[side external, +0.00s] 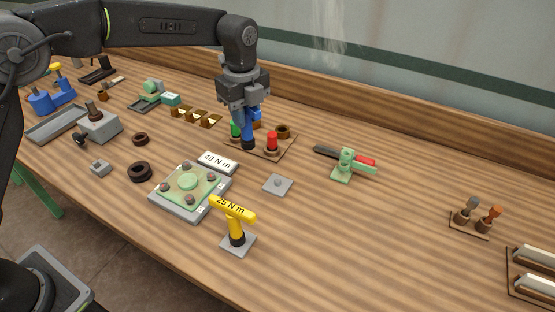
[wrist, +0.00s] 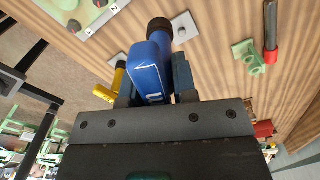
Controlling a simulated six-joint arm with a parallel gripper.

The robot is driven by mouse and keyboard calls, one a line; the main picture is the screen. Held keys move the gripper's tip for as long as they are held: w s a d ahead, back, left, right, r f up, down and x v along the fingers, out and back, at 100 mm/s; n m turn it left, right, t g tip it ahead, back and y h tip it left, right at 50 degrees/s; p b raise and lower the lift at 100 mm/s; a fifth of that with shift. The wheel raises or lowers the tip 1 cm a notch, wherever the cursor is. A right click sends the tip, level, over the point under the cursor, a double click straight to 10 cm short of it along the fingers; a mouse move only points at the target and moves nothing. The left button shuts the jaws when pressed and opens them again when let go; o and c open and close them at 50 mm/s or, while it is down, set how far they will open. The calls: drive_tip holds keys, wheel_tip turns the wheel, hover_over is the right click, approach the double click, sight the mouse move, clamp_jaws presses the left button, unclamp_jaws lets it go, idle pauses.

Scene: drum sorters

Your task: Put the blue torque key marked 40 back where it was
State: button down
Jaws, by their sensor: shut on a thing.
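My gripper (side external: 246,108) is shut on the blue torque key (side external: 248,135), also seen in the wrist view (wrist: 150,72). The key hangs with its black end down; its marking is only partly seen and I cannot read the number. In the side view it overlaps a brown rack (side external: 258,147); I cannot tell its exact height. A small grey square plate with a stud (side external: 278,185) is bare to the right of the white "40 N m" label (side external: 217,162). In the wrist view this plate (wrist: 186,27) shows beside the key's black end. The yellow "25 N m" key (side external: 234,212) stands upright on another grey plate.
A grey box with a green plate and knobs (side external: 192,188) is left of the yellow key. A green stand with a red-handled tool (side external: 347,165) is to the right. The brown rack holds green, red and blue pieces. The table's right middle is clear.

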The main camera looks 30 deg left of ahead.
drive_tip(key=shift+w+d+f, duration=0.2)
drive_tip(key=shift+d+f, duration=1.65)
drive_tip(key=shift+f, duration=0.25)
drive_tip(key=shift+w+d+f, duration=0.15)
drive_tip(key=shift+d+f, duration=1.65)
drive_tip(key=shift+f, duration=0.25)
drive_tip(key=shift+f, duration=0.15)
drive_tip(key=shift+f, duration=0.35)
drive_tip(key=shift+f, duration=0.1)
drive_tip(key=c, duration=0.9)
unclamp_jaws()
wheel_tip(320, 180, up, 13)
